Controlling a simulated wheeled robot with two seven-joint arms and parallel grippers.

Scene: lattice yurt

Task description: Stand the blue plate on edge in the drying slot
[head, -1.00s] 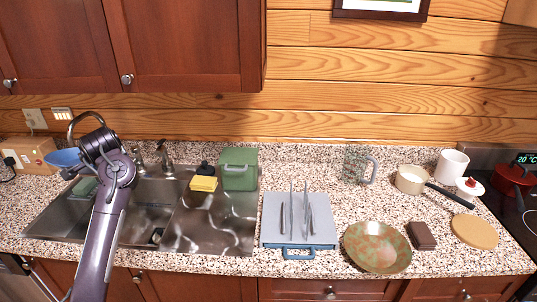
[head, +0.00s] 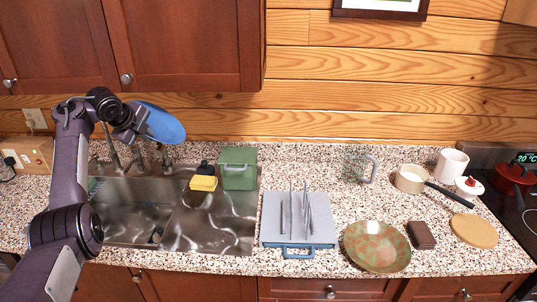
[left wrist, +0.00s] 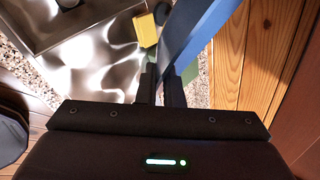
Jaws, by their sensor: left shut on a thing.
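The blue plate (head: 163,124) is held up in the air above the sink, tilted, in front of the wooden wall. It shows as a blue band in the left wrist view (left wrist: 203,25). My left gripper (head: 143,122) is shut on the plate's edge; its fingers (left wrist: 160,85) show at the plate in the left wrist view. The drying rack (head: 275,221) is a grey board with a blue handle and upright metal dividers (head: 308,208) forming the slot. It stands on the counter to the right of the sink, apart from the plate. My right gripper is not in view.
A green box (head: 239,168) and a yellow sponge (head: 204,183) are by the sink (head: 190,225). A mottled bowl (head: 377,246), brown block (head: 421,235), glass mug (head: 357,166) and saucepan (head: 411,180) stand right of the rack. Cabinets (head: 190,45) hang above the sink.

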